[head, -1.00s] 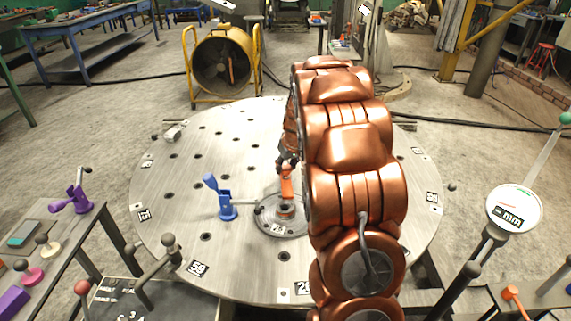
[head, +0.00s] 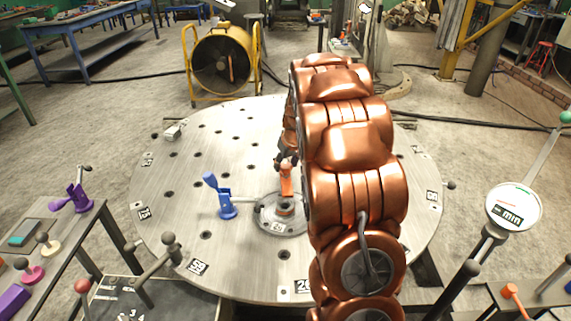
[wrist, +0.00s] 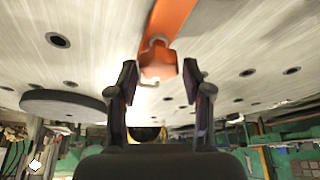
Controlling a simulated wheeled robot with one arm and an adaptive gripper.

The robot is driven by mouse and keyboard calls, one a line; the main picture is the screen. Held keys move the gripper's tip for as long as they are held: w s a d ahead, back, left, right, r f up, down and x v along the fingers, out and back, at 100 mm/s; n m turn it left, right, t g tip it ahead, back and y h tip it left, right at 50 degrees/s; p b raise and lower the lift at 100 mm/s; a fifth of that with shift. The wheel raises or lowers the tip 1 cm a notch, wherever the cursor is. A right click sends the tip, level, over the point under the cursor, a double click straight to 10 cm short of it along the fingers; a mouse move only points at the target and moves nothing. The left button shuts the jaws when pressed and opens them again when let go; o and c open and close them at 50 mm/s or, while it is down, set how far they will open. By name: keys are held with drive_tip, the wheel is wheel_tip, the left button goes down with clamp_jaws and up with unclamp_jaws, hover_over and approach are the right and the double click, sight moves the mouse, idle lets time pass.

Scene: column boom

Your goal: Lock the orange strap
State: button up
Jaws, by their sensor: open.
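The orange strap (head: 286,184) stands upright on a round grey base (head: 268,216) on the round metal table. My gripper (head: 286,162) is at the strap's upper end in the head view, partly hidden by my copper arm. In the wrist view the strap (wrist: 166,38) comes in from the top, with its blocky end between the fingertips of my gripper (wrist: 160,80). The two dark fingers are spread, with a gap on both sides of the strap end. I cannot tell how deep the end sits between them. The strap's lower part is partly hidden by my arm.
A blue clamp-like piece (head: 222,197) stands left of the strap on the perforated round table (head: 200,140). A side bench (head: 50,235) with purple and pink handles is at left. A round gauge (head: 513,207) stands at right. A yellow fan (head: 222,62) is behind the table.

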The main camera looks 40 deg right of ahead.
drive_tip(key=v, duration=1.1)
drive_tip(key=shift+r, duration=0.25)
drive_tip(key=shift+s, duration=0.15)
drive_tip(key=s+a+r+n+g+y+p, duration=0.1)
drive_tip(key=s+a+r+g+p, duration=0.15)
drive_tip(key=s+a, duration=0.65)
drive_tip(key=s+a+r+g+p, duration=0.1)
drive_tip(key=s+a+r+p, duration=0.4)
drive_tip(key=a, duration=0.7)
drive_tip(key=s+a+g+p, duration=0.1)
drive_tip(key=s+a+p, duration=0.1)
drive_tip(key=s, duration=0.8)
drive_tip(key=s+a+n+g+p, duration=0.1)
drive_tip(key=s+a, duration=0.3)
drive_tip(key=s, duration=0.6)
drive_tip(key=shift+s+a+f+g+p, duration=0.3)
drive_tip(key=shift+s+a+g+p, duration=0.05)
drive_tip(key=shift+p, duration=0.15)
